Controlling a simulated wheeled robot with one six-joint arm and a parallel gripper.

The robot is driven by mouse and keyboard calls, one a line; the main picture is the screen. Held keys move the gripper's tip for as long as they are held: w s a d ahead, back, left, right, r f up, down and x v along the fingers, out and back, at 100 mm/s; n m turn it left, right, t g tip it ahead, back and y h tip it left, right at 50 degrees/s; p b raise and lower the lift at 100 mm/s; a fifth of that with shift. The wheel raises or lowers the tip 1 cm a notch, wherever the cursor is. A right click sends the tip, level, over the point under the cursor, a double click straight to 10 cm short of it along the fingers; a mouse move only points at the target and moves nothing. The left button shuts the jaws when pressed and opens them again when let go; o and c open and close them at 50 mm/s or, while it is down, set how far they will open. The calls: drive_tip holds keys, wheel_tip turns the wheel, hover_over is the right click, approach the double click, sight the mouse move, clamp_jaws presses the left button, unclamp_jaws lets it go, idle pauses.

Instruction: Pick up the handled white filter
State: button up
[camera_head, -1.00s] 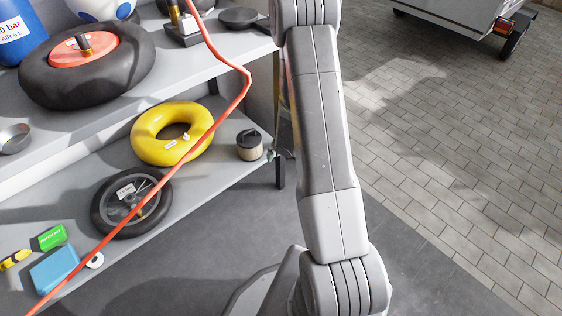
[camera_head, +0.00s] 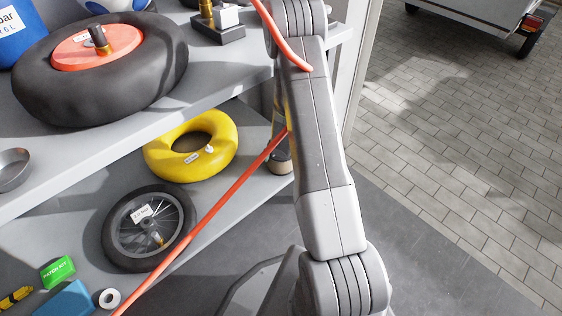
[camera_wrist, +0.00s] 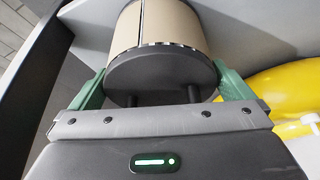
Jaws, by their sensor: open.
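The filter is a cream cylinder (camera_wrist: 165,28) with a dark round end cap, large in the wrist view. It stands on the lower shelf; in the head view a sliver of the filter (camera_head: 283,157) shows beside my arm, which hides the rest. My gripper (camera_wrist: 162,86) is open, with one green finger on each side of the filter. The dark cap faces the gripper's palm. I cannot tell whether either finger touches the filter. Its handle is not clearly visible. My gripper is hidden in the head view.
A yellow ring tube (camera_head: 222,160) lies left of the filter, with a spoked wheel (camera_head: 149,228) nearer. The upper shelf (camera_head: 130,142) overhangs and holds a large black tyre (camera_head: 100,85). An orange hose (camera_head: 205,220) crosses the view. Paving at right is open.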

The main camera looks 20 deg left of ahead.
drive_tip(key=c, duration=0.7)
drive_tip(key=shift+r, duration=0.1)
drive_tip(key=shift+c, duration=0.2)
